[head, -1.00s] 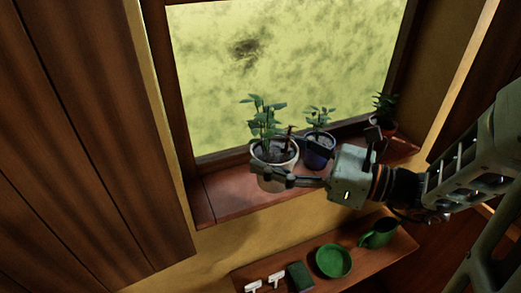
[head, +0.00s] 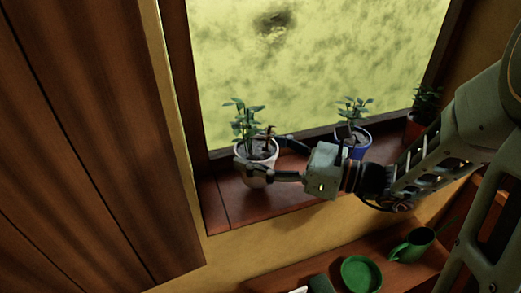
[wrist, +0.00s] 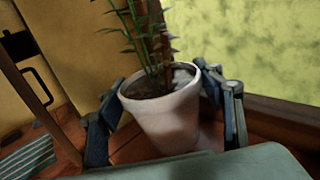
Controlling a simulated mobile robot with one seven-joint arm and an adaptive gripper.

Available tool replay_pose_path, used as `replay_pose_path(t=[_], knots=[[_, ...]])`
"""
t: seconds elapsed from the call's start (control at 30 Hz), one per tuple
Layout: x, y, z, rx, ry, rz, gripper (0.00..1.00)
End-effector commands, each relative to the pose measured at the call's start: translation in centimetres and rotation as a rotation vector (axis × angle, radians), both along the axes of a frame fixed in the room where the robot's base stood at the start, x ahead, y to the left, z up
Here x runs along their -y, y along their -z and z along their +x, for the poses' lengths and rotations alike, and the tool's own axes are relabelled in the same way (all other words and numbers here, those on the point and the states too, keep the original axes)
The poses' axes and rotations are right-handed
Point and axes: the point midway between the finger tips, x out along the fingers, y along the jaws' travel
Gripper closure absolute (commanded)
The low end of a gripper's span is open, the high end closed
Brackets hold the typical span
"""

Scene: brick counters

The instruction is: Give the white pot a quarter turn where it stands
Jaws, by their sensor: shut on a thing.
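The white pot (head: 258,174) holds a leafy green plant and stands upright at the left end of the wooden windowsill. My gripper (head: 260,157) reaches it from the right, with one finger on the near side and the other on the far side. In the wrist view the white pot (wrist: 166,122) sits between the two fingers, and its rim, soil and plant stems show. The fingers are shut on the pot's sides. The pot's underside is hidden.
A blue pot (head: 354,150) with a plant stands to the right, close behind my gripper. A reddish pot (head: 415,129) is farther right. Below is a shelf with a green bowl (head: 361,274) and a green watering can (head: 413,245). A wooden panel (head: 80,150) rises at left.

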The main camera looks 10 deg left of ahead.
Motion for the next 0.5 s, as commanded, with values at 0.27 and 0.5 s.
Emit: replay_pose_path(t=[0.27,0.5], knots=[[0.0,1.0,0.0,-0.001,-0.119,0.001,0.87],[0.0,2.1,0.0,0.0,-0.117,0.001,0.87]])
